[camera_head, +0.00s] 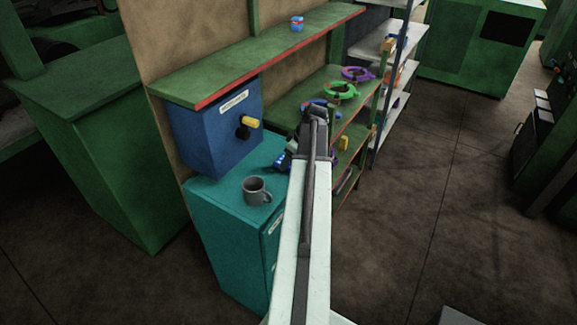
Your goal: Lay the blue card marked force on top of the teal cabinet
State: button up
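The teal cabinet (222,226) stands in the middle of the view, left of my arm. A grey mug (256,190) stands upright on its top, near the front. A small blue object (280,160) shows at the top's right side, partly behind my arm; I cannot tell what it is. I cannot make out a blue card marked force. My gripper (308,142) is at the far end of my outstretched arm, right of the cabinet top, in front of the green shelves. The arm hides its fingers, so neither its opening nor anything held shows.
A blue box (214,130) with a yellow-and-black knob stands at the back of the cabinet top, under a green shelf (255,54) with a red edge. Green and purple rings (341,90) lie on a shelf behind my gripper. The floor (425,215) at right is open.

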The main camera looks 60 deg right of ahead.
jog(key=shift+s+f, duration=0.1)
jog(key=shift+f, duration=0.35)
jog(key=o, duration=1.5)
jog(key=shift+d, duration=0.1)
jog(key=shift+r+p, duration=0.35)
jog(key=shift+p, duration=0.1)
jog(key=p+v, duration=1)
jog(key=v, duration=0.1)
jog(key=shift+s+r+p, duration=0.25)
jog(key=shift+s+p, duration=0.05)
jog(key=shift+p, duration=0.05)
